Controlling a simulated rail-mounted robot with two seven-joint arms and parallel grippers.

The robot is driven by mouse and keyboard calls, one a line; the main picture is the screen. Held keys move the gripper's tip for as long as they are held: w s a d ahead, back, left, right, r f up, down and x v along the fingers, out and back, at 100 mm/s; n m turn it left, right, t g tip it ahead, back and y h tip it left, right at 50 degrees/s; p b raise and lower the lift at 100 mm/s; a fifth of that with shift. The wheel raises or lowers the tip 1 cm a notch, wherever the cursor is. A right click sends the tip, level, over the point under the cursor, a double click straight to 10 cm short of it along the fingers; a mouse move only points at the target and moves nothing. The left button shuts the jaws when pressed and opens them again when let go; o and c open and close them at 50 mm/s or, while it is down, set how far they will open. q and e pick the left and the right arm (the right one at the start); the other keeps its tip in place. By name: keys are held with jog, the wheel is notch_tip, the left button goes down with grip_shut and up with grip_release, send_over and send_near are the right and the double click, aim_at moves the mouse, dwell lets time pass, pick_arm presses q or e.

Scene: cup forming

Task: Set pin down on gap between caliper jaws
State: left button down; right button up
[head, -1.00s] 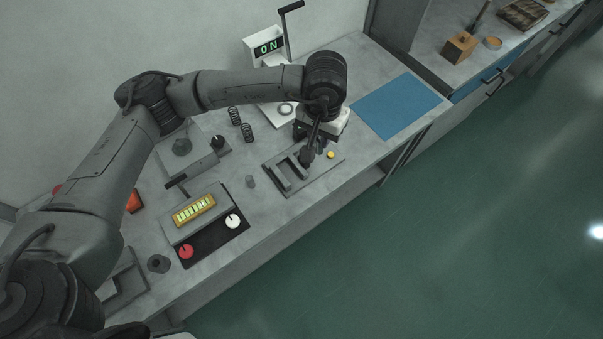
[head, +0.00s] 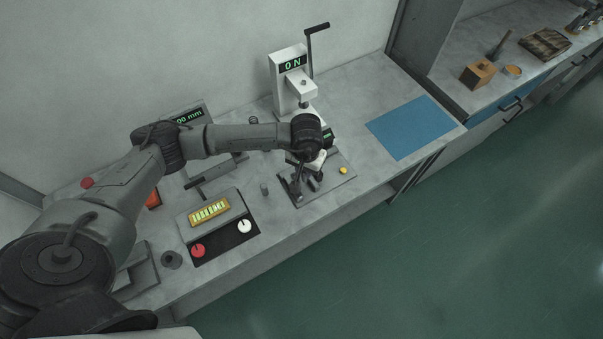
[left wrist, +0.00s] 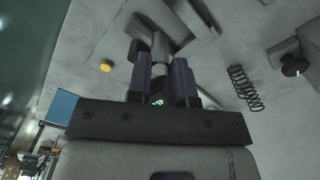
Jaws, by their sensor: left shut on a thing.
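My left gripper (head: 297,187) reaches down over the left part of a flat grey plate (head: 336,185) with raised bars and a yellow button. In the left wrist view its two fingers (left wrist: 164,80) are shut on a grey cylindrical pin (left wrist: 160,46), whose end points toward the bars (left wrist: 192,18). Whether the pin touches anything below is unclear. A display reading "00 mm" (head: 188,119) stands behind my arm, which partly hides it. I cannot make out clearly which parts are the caliper jaws or their gap. My right gripper is out of view.
A white press with a "0 N" display (head: 291,66) and lever stands behind the plate. A panel with red and white knobs (head: 222,243) is further left. A blue mat (head: 411,128) lies clear at right.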

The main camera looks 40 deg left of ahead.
pick_arm(q)
jog(key=shift+s+a+f, duration=0.1)
jog(key=shift+a+f, duration=0.1)
jog(key=shift+f, duration=0.55)
jog(key=shift+a+f, duration=0.2)
jog(key=shift+f, duration=0.6)
jog(key=shift+s+a+f, duration=0.1)
jog(key=shift+a+f, duration=0.1)
jog(key=shift+f, duration=0.55)
jog(key=shift+w, duration=0.1)
jog(key=shift+f, duration=0.15)
jog(key=c, duration=1)
grip_release()
notch_tip(320, 180, up, 12)
jog(key=shift+r, duration=0.15)
